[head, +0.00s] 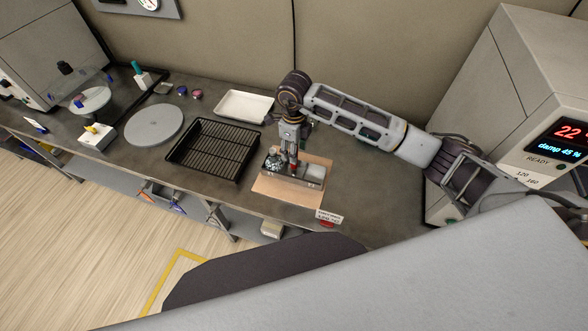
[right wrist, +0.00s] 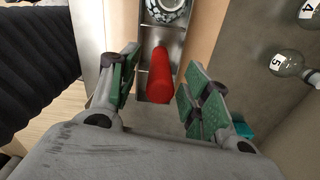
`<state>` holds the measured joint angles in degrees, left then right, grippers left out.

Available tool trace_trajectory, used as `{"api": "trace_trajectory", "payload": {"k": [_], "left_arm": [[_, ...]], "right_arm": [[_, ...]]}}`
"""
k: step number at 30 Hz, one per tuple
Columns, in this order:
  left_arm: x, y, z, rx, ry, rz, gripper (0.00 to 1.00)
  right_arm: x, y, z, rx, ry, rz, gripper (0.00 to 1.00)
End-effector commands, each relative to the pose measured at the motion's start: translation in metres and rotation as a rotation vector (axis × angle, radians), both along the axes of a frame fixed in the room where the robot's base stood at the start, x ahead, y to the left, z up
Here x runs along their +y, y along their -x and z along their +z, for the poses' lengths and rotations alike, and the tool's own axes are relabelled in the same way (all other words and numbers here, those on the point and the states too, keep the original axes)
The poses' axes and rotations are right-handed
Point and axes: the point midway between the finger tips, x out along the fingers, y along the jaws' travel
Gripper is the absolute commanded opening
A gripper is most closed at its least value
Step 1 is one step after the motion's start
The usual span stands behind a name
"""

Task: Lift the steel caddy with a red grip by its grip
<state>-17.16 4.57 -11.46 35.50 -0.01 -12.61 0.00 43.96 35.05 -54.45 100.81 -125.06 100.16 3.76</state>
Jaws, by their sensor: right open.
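The steel caddy (head: 308,183) stands on a tan mat (head: 262,186) on the bench in the head view. Its red grip (right wrist: 160,76) shows upright in the right wrist view, seen from above, between the two open fingers of my right gripper (right wrist: 161,88). In the head view my right gripper (head: 291,150) points down over the caddy and partly hides it. A patterned round item (right wrist: 168,10) sits in a caddy compartment beyond the grip. I cannot tell whether the fingers touch the grip. My left gripper is not in view.
A black wire rack (head: 212,150) lies left of the mat, with a white tray (head: 245,106) behind it. A grey disc (head: 154,125) is further left. A sign (head: 328,217) stands at the bench's front edge. Numbered flasks (right wrist: 290,63) show at the right in the right wrist view.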

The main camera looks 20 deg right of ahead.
Motion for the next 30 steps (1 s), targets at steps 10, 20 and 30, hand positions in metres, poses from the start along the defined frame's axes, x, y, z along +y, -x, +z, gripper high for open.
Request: {"api": "trace_trajectory", "payload": {"k": [10,20,30], "left_arm": [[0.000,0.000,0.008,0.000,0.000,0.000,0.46],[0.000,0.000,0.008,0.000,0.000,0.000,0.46],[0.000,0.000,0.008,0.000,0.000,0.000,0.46]], "right_arm": [[0.000,0.000,-0.026,-0.001,0.001,0.000,0.48],[0.000,0.000,-0.027,-0.001,0.001,0.001,0.48],[0.000,0.000,-0.027,-0.001,0.001,0.001,0.20]]}}
